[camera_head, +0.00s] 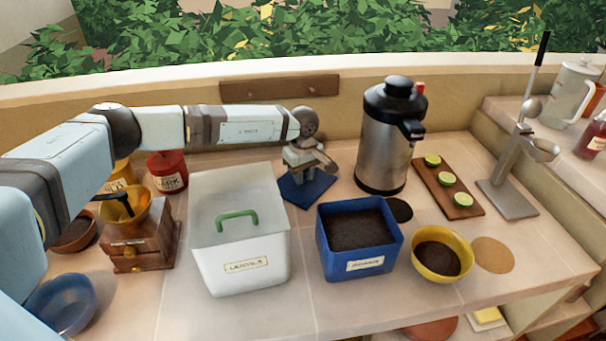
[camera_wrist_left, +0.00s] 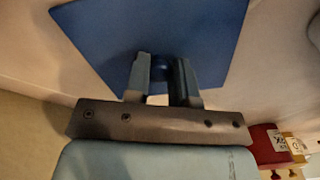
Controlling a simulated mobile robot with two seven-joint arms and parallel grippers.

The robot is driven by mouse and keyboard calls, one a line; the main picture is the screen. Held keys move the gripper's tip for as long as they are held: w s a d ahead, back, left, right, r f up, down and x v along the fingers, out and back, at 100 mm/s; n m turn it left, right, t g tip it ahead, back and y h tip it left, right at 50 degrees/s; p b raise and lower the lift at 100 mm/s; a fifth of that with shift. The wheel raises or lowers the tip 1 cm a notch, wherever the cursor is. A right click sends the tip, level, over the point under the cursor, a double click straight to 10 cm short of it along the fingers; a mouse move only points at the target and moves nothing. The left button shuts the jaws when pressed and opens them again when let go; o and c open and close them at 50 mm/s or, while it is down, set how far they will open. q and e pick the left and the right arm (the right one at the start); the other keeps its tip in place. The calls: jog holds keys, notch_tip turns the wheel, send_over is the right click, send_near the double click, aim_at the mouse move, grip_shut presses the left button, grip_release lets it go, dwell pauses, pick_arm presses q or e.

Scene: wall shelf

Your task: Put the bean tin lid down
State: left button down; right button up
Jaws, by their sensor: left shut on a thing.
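The blue square lid (camera_head: 292,192) is behind the blue tin, between the white bin and the steel flask. It looks level and at or very near the counter; I cannot tell whether it touches. My left gripper (camera_head: 306,176) reaches down to it from behind. The blue bean tin (camera_head: 356,266) stands uncovered in front, full of dark contents, with a white label. My right gripper is in neither view.
A white bin (camera_head: 240,272) with a green-handled lid stands left of the tin. A steel flask (camera_head: 382,155) stands right of the blue lid, near a small dark disc (camera_head: 399,210). A yellow bowl (camera_head: 463,272) and a lime board (camera_head: 436,183) are farther right.

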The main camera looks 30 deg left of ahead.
pick_arm(q)
jog(key=c, duration=1)
grip_release()
jog(key=shift+o, duration=0.2)
jog(key=shift+r, duration=0.15)
notch_tip(320, 180, up, 12)
